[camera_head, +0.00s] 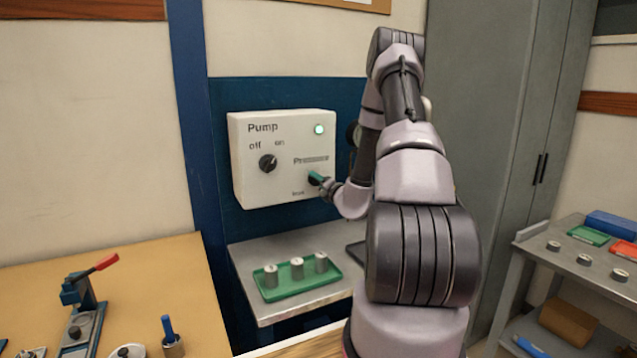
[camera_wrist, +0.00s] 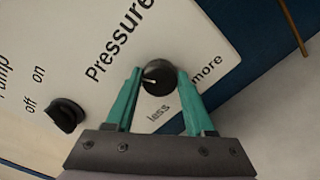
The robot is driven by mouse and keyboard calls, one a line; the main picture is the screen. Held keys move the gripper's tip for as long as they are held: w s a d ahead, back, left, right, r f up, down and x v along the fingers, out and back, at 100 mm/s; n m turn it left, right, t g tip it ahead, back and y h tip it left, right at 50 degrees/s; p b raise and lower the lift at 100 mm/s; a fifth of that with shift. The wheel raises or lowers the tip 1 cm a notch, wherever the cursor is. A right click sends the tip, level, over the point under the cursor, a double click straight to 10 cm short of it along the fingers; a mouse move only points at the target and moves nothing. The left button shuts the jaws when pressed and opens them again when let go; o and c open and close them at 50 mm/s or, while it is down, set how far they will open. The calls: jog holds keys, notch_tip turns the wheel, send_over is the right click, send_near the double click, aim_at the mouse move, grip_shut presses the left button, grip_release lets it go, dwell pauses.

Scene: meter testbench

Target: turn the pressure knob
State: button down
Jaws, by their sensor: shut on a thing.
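In the head view my gripper (camera_head: 317,179) covers the knob. The black off/on knob (camera_head: 268,163) is to the left, and also shows in the wrist view (camera_wrist: 66,116).
A metal shelf (camera_head: 262,312) below the box bears a green tray (camera_head: 305,291) with several metal cylinders. A wooden bench (camera_head: 160,285) with a red-handled tool (camera_head: 88,285) is at left. A grey cabinet (camera_head: 500,130) and a side cart (camera_head: 545,243) stand at right.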

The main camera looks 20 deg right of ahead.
jog(key=shift+f, duration=0.1)
jog(key=shift+c, duration=1.3)
grip_release()
jog(key=s, duration=1.1)
jog(key=shift+d, duration=0.2)
